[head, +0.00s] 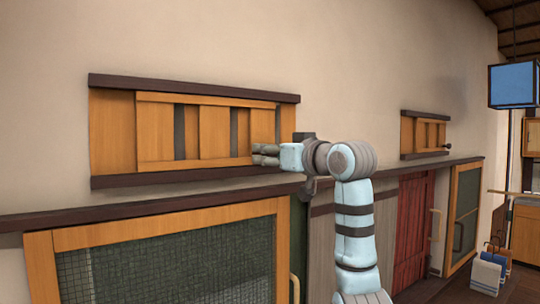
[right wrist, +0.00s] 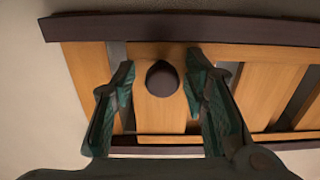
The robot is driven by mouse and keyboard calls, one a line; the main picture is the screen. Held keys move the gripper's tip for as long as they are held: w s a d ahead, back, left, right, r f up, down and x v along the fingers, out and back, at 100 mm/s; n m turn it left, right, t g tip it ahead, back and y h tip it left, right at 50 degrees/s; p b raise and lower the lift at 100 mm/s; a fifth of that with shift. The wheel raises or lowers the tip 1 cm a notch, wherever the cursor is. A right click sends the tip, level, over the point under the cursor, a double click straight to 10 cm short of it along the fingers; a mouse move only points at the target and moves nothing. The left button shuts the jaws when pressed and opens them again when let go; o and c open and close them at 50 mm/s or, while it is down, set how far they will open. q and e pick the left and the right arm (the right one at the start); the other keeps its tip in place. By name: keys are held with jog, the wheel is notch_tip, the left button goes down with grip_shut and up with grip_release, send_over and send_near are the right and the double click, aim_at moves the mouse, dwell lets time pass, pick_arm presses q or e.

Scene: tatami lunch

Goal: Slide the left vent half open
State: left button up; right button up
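The left vent (head: 165,131) is a wooden sliding panel with upright slats, set between dark rails high on the wall in the head view. Narrow dark gaps show between some slats. My right gripper (head: 265,155) reaches the vent's right end from the right. In the right wrist view, a dark round knob (right wrist: 162,78) on a slat sits between the two spread fingers of my right gripper (right wrist: 161,72). A gap shows on each side of the knob, so the fingers appear open around it. The knob is hidden in the head view. My left gripper is not in view.
A second, smaller vent (head: 423,136) with a dark knob (head: 447,147) is farther right. A dark ledge (head: 130,210) runs below the vents, over a mesh-panelled door (head: 170,262) and a red door (head: 413,232). A blue lamp (head: 513,85) hangs at the right.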

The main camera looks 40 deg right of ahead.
jog(key=shift+s, duration=0.1)
jog(key=s+a, duration=0.1)
jog(key=s, duration=1)
jog(key=shift+s, duration=0.3)
jog(key=shift+s, duration=0.1)
